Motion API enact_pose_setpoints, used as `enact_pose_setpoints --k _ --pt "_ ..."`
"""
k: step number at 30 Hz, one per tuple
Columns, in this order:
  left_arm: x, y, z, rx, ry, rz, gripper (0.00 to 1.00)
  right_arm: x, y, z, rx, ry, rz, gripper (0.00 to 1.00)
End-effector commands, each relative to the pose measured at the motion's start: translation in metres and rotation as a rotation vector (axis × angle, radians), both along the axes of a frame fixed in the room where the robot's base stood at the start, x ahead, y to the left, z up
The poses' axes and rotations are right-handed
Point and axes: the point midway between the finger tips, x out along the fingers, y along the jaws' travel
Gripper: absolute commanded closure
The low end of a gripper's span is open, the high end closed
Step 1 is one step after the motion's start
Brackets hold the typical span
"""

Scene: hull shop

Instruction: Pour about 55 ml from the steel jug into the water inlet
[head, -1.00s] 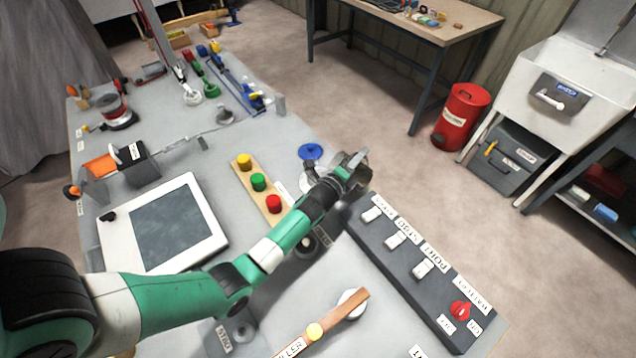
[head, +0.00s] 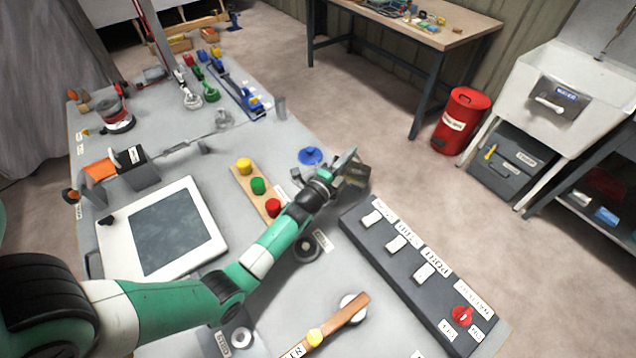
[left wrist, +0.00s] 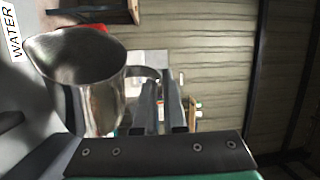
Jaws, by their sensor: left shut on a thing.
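The steel jug (left wrist: 90,85) fills the left part of the left wrist view. Its open mouth faces the picture's top left, and it looks tipped well over against the room. My left gripper (left wrist: 163,108) is shut on the jug's handle. In the head view my left gripper (head: 342,172) is over the table, just right of a blue round piece (head: 311,156). The jug (head: 357,172) shows there only as a small dark shiny shape. A WATER label (left wrist: 13,32) is near the jug's mouth. I see no stream or liquid level. My right gripper is not in view.
A dark switch box (head: 410,270) with several white switches and a red knob lies at the table's right edge. A wooden strip with yellow, green and red buttons (head: 258,186) is left of the gripper. A white-framed screen (head: 165,230) lies further left.

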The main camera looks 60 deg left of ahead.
Motion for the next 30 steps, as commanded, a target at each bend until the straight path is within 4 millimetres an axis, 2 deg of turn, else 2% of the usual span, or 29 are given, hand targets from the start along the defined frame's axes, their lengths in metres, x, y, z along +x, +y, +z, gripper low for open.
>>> enact_pose_setpoints --k 22,25,30 --pt "-0.021 0.018 0.010 -0.089 -0.101 0.001 1.00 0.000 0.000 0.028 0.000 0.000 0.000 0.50" --pt "-0.022 0.019 0.005 -0.103 -0.118 -0.001 1.00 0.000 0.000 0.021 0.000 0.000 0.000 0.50" --pt "-0.021 0.019 0.007 -0.108 -0.123 0.000 1.00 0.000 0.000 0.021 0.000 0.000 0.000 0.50"
